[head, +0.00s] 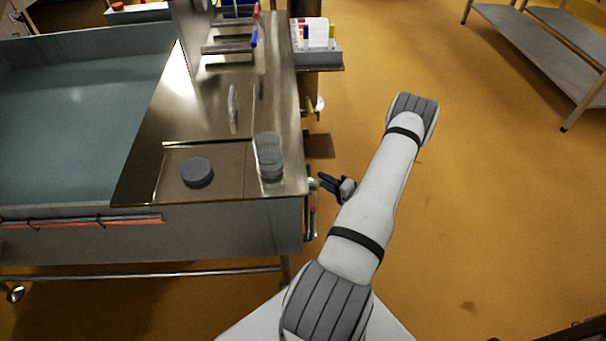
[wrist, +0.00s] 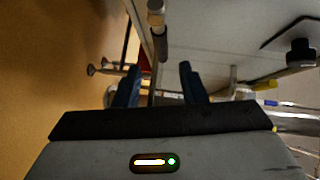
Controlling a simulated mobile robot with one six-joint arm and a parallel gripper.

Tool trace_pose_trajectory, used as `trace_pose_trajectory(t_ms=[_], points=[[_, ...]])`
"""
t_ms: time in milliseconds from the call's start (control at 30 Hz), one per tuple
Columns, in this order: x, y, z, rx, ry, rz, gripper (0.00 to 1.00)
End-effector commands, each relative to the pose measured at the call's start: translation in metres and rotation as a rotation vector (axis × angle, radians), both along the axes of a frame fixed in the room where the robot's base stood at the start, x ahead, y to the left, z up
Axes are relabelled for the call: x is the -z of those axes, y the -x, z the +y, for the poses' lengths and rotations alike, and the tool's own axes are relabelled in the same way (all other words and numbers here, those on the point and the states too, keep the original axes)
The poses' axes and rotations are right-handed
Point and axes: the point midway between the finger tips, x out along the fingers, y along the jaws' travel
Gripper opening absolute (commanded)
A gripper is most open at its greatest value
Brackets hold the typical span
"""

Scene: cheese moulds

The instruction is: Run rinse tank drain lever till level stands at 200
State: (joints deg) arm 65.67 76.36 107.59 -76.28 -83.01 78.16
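My gripper (head: 332,186) is beside the right edge of the steel counter, below its top. In the wrist view my gripper (wrist: 158,85) is open, with two dark fingers apart and nothing held between them. A pale round fitting with a dark stub (wrist: 160,45) points down toward the gap between the fingers; I cannot tell whether it is the drain lever. A red-handled part (head: 312,222) hangs at the counter's side, below my gripper. A large grey-green basin (head: 85,125) is at the left; I cannot tell if it is the rinse tank. No level reading is legible.
A grey disc (head: 197,172) and a clear cylinder (head: 269,158) stand on the counter (head: 200,110). A black knob (wrist: 300,52) is at right.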

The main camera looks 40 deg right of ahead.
Motion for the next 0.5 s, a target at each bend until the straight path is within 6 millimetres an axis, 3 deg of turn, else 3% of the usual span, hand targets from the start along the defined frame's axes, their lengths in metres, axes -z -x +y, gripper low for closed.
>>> trace_pose_trajectory(t_ms=[300,500], points=[[0.007,-0.054,0.019,-0.024,0.001,0.000,0.38],[0.009,-0.074,0.025,-0.025,0.001,0.001,0.38]])
